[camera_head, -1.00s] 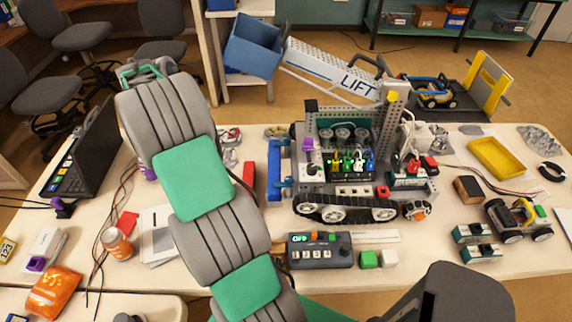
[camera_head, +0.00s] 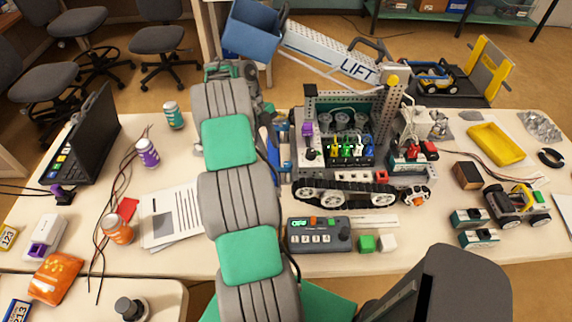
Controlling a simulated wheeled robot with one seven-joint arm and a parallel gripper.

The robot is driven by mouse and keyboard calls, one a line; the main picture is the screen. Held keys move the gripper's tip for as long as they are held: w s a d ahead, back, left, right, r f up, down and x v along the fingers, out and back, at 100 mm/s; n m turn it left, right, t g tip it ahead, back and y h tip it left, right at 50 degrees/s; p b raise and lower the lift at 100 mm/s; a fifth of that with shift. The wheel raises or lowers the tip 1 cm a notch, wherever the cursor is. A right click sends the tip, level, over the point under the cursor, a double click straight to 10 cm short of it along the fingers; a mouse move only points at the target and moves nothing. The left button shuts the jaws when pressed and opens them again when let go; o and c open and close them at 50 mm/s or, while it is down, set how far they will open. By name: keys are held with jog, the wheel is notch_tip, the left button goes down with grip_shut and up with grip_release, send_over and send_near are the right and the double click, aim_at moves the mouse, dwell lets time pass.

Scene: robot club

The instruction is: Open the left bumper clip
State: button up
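The tracked robot (camera_head: 352,190) stands on the table right of my arm. A blue bumper-like part (camera_head: 285,153) stands at its left side, partly hidden behind my arm. A purple piece (camera_head: 308,131) sits upright at the robot's upper left corner. I cannot make out which part is the left bumper clip. My gripper (camera_head: 232,72) is at the far end of my arm, beyond and left of the robot. It is mostly hidden by my own wrist, so its fingers and any contact do not show clearly.
A grey LIFT ramp (camera_head: 330,62) with a blue bin (camera_head: 252,30) stands behind the robot. A control box (camera_head: 318,235) lies in front of it. Some bare table shows left of my arm.

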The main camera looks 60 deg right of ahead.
aim_at(287, 163)
jog(key=s, duration=0.2)
jog(key=s+a, duration=0.1)
jog(key=s, duration=0.2)
jog(key=s+a, duration=0.1)
jog(key=s, duration=0.1)
jog(key=shift+s+a+r, duration=0.15)
jog(key=shift+a, duration=0.1)
jog(key=shift+s+f+p, duration=0.15)
jog(key=shift+f+p, duration=0.2)
jog(key=shift+p, duration=0.15)
jog(key=shift+f, duration=0.35)
jog(key=shift+c, duration=0.4)
grip_shut()
